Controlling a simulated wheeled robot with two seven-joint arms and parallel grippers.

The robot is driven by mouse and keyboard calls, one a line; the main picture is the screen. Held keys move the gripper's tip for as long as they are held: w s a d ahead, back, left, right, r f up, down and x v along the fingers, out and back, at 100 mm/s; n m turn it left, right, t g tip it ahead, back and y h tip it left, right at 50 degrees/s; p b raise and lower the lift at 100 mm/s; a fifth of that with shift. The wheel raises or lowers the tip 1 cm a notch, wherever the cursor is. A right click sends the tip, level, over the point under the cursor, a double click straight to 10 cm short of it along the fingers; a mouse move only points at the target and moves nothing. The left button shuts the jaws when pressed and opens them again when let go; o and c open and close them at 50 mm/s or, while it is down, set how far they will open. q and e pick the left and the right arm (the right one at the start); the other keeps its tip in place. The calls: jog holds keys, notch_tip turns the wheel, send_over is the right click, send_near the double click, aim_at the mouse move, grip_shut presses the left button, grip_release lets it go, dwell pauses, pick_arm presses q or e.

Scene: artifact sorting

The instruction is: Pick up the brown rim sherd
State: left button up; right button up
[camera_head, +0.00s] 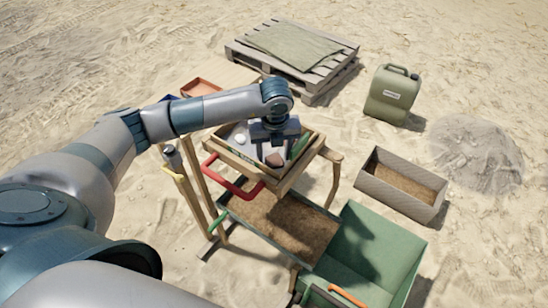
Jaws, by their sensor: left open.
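A small reddish-brown sherd (274,160) lies in the wooden-framed sieve tray (299,172) in the head view. It is partly under my left gripper (274,147), which points down into the tray and is open. The fingers are small and dark here, and I cannot tell whether they touch the sherd. The rim shape of the sherd is too small to make out. My right gripper is not in view.
A pale round piece (240,138) and a green-handled tool (299,146) are also in the tray. A red handle (233,186) sticks out at the front. Below are a soil-filled bin (312,265) and a green crate (378,255). A grey box (402,203) stands right.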

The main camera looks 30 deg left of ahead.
aim_at(274, 161)
pick_arm(q)
jog(key=shift+f, duration=0.3)
jog(key=c, duration=0.8)
notch_tip(274, 161, up, 10)
jog(key=b, duration=0.3)
jog(key=shift+b, duration=0.35)
